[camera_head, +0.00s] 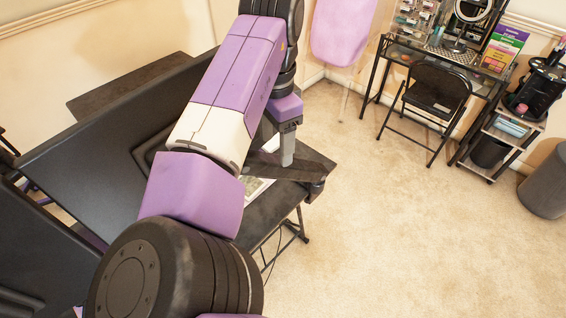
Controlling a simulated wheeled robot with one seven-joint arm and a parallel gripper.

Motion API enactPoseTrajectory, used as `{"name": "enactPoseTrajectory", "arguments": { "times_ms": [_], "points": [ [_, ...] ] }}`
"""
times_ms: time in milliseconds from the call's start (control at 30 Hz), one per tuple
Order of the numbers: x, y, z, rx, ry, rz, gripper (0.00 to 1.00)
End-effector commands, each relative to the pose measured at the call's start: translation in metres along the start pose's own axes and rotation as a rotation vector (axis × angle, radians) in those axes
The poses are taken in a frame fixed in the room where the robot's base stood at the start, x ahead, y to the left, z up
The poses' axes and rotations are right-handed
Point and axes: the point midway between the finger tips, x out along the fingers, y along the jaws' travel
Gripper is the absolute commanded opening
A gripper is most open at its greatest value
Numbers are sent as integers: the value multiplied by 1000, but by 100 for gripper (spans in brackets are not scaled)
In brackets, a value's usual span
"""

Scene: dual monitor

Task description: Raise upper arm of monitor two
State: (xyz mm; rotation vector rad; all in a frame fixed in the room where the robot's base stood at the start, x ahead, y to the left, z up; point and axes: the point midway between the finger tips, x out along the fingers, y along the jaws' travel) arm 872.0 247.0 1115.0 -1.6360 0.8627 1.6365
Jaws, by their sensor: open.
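A large black panel (80,150), which looks like the back of a monitor, stands tilted at the left. A second black panel (35,245) is at the lower left, partly cut off by the frame. I cannot tell which one is monitor two. The upper arm of monitor two cannot be made out; my own purple and white arm covers much of the area right of the panels. My gripper (287,150) points down beyond my arm, near the right end of the dark desk (308,178). It is open, though only one grey finger shows clearly. I see nothing held in it.
A printed sheet (256,188) lies on the desk, partly hidden. A folding chair (435,95) and a glass-topped vanity table (440,58) stand at the upper right, with a small cart (505,130) and a grey stool (546,182). The carpet (400,235) between is clear.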

Motion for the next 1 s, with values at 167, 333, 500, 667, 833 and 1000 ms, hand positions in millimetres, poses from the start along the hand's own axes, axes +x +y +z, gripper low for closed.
{"name": "enactPoseTrajectory", "arguments": {
  "times_ms": [167,333,500,667,833,1000],
  "points": [
    [16,0,1,-1,-3,4,64],
    [43,1,1,0,-2,4,64],
    [65,0,0,0,-1,2,64],
    [75,0,0,0,0,1,64],
    [77,0,0,0,-1,1,64],
    [77,0,0,0,0,0,50]
  ]
}}
